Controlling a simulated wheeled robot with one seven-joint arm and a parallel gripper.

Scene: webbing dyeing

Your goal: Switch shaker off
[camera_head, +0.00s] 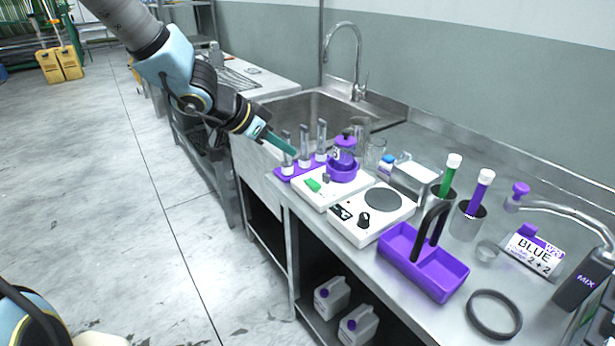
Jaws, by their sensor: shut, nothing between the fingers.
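The white unit that looks like the shaker (342,193) stands near the front edge of the metal counter. A purple round holder with a purple-capped vessel (343,160) sits on top of it. A green switch (313,185) shows on its front left part, with a small dark knob (326,178) beside it; the switch position is too small to tell. My gripper (293,152) is shut and empty, with its teal fingers pointing down and right. In the picture it is above and left of the green switch, apart from it, in front of the purple rack's posts.
A purple rack with upright posts (285,171) stands just left of the shaker. A white hotplate (376,230) stands to its right, then a purple caddy (443,280). A sink (310,108) with a tall faucet (358,70) lies behind.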

